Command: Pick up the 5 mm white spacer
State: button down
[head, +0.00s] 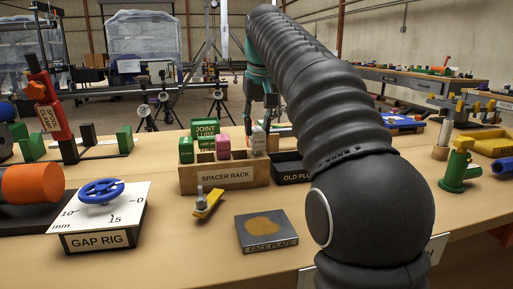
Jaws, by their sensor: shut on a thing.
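The rack also holds green spacers (186,150) and a pink spacer (223,147) left of the white one.
A black tray labelled OLD PL... (291,170) stands right of the rack, partly hidden by my arm. In front are a yellow-handled tool (208,204), the face plate (266,232) and the gap rig (100,215).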

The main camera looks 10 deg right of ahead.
jog(key=shift+r+p, duration=0.3)
jog(key=shift+r, duration=0.1)
notch_tip(320, 180, up, 2)
jog(key=shift+r+p, duration=0.2)
jog(key=shift+p, duration=0.85)
jog(key=shift+r, duration=1.75)
